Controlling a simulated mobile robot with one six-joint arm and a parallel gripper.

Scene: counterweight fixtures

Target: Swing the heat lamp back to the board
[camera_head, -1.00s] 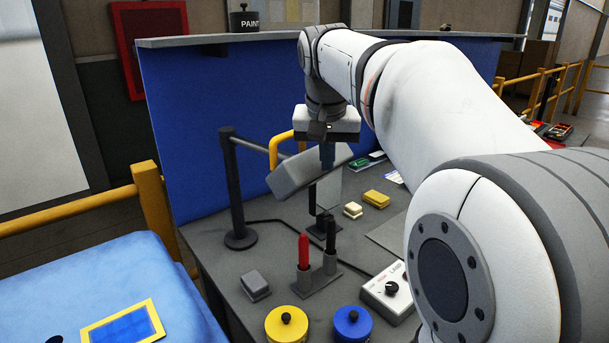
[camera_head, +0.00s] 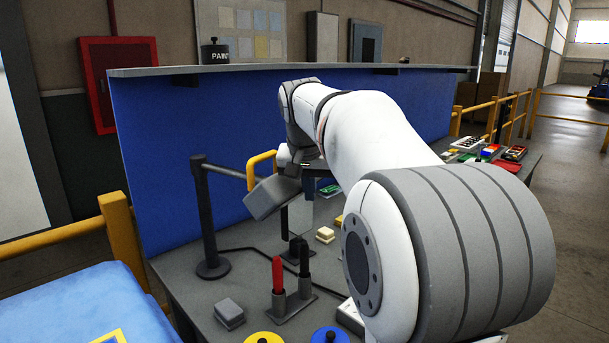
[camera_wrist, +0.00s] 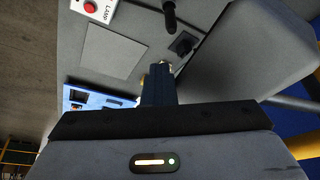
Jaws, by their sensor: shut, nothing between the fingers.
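The heat lamp is a grey box-shaped head (camera_head: 272,198) with a yellow handle (camera_head: 256,168), on a horizontal arm from a dark upright post (camera_head: 206,220) on the bench. In the wrist view, the lamp head (camera_wrist: 255,45) fills the upper right and the yellow handle (camera_wrist: 303,146) shows at the right edge. My gripper (camera_wrist: 158,72) is shut and empty, beside the lamp head. In the head view its fingers are mostly hidden behind the lamp and my arm. A flat grey panel (camera_wrist: 113,50) lies on the bench; I cannot tell whether it is the board.
A holder carries a red tool (camera_head: 278,273) and a black tool (camera_head: 304,257) in front of the lamp. A lamp switch box (camera_wrist: 92,8) has a red button. A blue wall (camera_head: 180,140) with a shelf stands behind. A grey block (camera_head: 229,312) lies front left.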

